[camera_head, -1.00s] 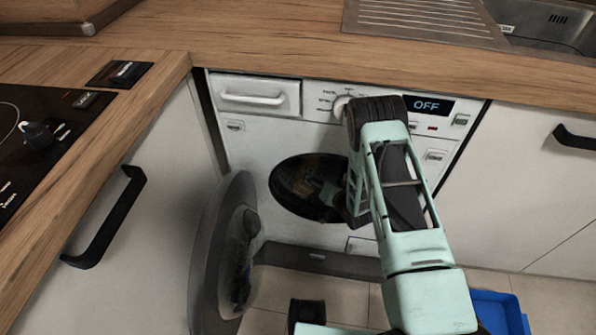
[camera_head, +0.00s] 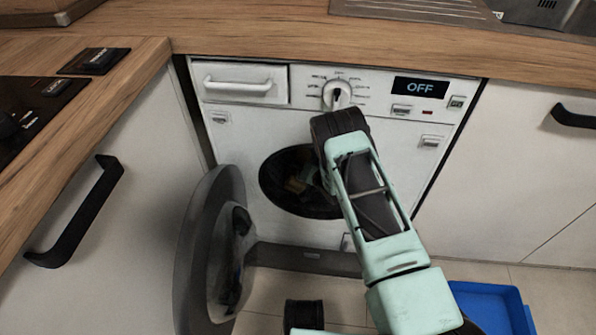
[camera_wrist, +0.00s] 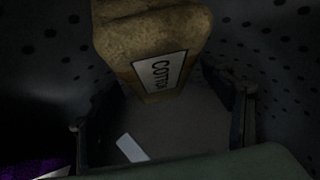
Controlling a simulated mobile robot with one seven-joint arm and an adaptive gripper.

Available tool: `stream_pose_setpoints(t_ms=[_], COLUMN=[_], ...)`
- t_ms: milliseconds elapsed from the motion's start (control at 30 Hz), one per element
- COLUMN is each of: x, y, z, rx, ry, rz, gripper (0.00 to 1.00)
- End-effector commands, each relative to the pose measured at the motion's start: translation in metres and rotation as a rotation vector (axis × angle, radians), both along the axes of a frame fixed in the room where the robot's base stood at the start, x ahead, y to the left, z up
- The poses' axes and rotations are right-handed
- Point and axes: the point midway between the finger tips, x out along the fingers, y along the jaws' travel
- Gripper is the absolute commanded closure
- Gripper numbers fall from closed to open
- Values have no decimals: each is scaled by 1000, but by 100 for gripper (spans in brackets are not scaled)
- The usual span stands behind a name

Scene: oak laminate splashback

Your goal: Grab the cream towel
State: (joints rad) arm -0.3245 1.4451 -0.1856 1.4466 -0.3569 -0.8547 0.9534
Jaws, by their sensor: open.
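The cream towel (camera_wrist: 150,45) lies inside the washing machine drum in the wrist view. It looks tan in the dim light and carries a white label reading roughly "COTTON". My gripper (camera_wrist: 165,115) is open inside the drum. Its two fingers stand left and right, with the towel ahead of and between them at the top of the picture. I cannot tell whether a finger touches it. In the head view a small yellowish patch shows in the dark drum opening (camera_head: 283,180), and my arm hides my gripper there.
The washing machine (camera_head: 240,130) has its round door (camera_head: 205,245) swung open to the left. The perforated drum wall (camera_wrist: 285,60) surrounds my gripper closely. A blue bin (camera_head: 490,300) stands on the floor at right. A wooden counter (camera_head: 300,40) runs above the machine.

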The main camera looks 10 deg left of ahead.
Motion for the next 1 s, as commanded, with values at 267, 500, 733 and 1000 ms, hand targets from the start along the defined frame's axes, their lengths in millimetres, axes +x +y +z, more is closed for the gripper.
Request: stream_pose_setpoints(t_ms=[267,500,733,1000], x=[0,0,0,0], y=[-1,0,0,0], z=[0,0,1,7], rx=[-1,-1,1,1], ry=[0,0,-1,-2], rz=[-1,-1,0,0], gripper=[39,66,79,79])
